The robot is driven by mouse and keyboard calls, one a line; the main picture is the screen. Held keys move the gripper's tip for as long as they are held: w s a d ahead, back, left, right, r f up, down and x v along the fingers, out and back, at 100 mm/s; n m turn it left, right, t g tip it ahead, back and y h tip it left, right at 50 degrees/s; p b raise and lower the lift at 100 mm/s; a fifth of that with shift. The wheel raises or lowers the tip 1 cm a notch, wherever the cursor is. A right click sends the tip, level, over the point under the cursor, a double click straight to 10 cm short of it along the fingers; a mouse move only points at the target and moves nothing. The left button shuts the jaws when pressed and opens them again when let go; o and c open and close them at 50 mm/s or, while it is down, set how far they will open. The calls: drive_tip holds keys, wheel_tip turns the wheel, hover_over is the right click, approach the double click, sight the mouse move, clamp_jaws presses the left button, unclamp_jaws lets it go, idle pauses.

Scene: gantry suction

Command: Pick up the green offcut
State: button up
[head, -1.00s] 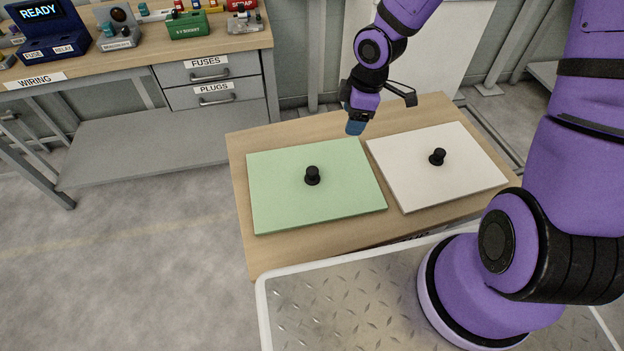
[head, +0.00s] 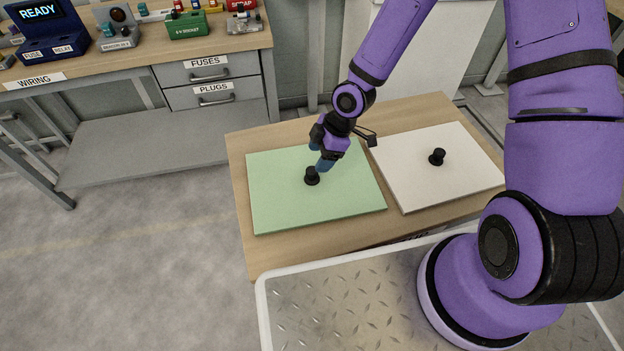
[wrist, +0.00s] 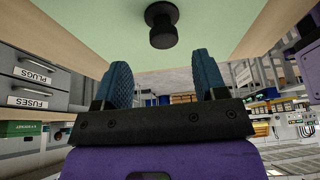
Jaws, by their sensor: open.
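The green offcut (head: 290,205) is a flat pale green panel lying on the wooden table, with a black knob (head: 312,177) standing near its middle. My gripper (head: 324,163) is just above and behind the knob in the head view, its blue fingers close to it. In the wrist view the two blue fingers (wrist: 163,80) are spread apart with nothing between them. The knob (wrist: 162,24) shows beyond the fingertips, centred on the gap, under the pale green surface (wrist: 225,25). Whether a finger touches the knob cannot be told from the head view.
A white panel (head: 470,175) with its own black knob (head: 437,157) lies to the right on the same table (head: 262,262). A workbench (head: 120,60) with drawers and small devices stands at the back left. Floor at left is clear.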

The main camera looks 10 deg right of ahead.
sight(312, 171)
drive_tip(key=shift+s+x, duration=0.15)
drive_tip(key=shift+x, duration=1.35)
drive_tip(key=shift+s+x, duration=0.15)
drive_tip(key=shift+x, duration=1.4)
drive_tip(key=shift+d, duration=0.1)
clamp_jaws()
